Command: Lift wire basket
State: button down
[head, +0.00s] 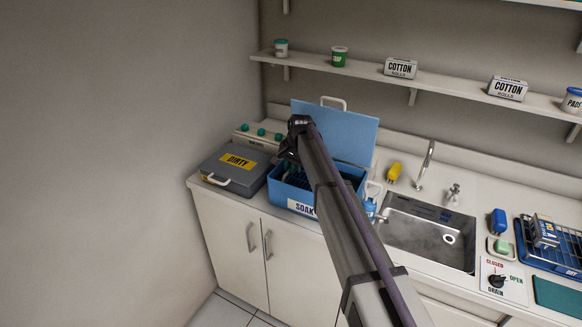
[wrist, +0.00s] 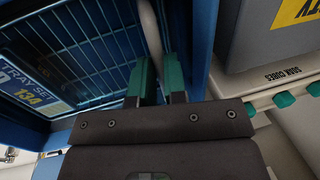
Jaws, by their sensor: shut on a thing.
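The wire basket (wrist: 85,45) is a dark wire grid inside the blue soak tub (head: 293,201), whose blue lid (head: 345,130) stands open. In the head view my arm hides most of the basket, and only a dark part of it shows in the tub. In the wrist view a tray-set tag (wrist: 35,85) lies at the basket's left. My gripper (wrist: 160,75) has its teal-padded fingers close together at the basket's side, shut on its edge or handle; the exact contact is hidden. In the head view my gripper (head: 287,158) is over the tub's left part.
A grey case labelled DIRTY (head: 228,172) stands close left of the tub. A white unit with teal knobs (head: 262,132) is behind it. A shelf (head: 440,93) runs above.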

notch_tip(320, 180, up, 8)
jog(key=p, duration=0.7)
jog(key=shift+r+p, duration=0.1)
jog(key=shift+p, duration=0.25)
jog(key=shift+w, duration=0.1)
jog(key=c, duration=1.6)
grip_release()
jog(key=shift+c, duration=0.2)
jog(key=o, duration=0.3)
jog(key=shift+f, duration=0.25)
jog(key=shift+o, duration=0.9)
jog(key=shift+r, duration=0.1)
notch_tip(320, 180, up, 11)
jog(key=s+d+p, duration=0.1)
jog(key=d+p, duration=0.1)
jog(key=p, duration=0.8)
jog(key=shift+f, duration=0.2)
jog(key=shift+f, duration=0.1)
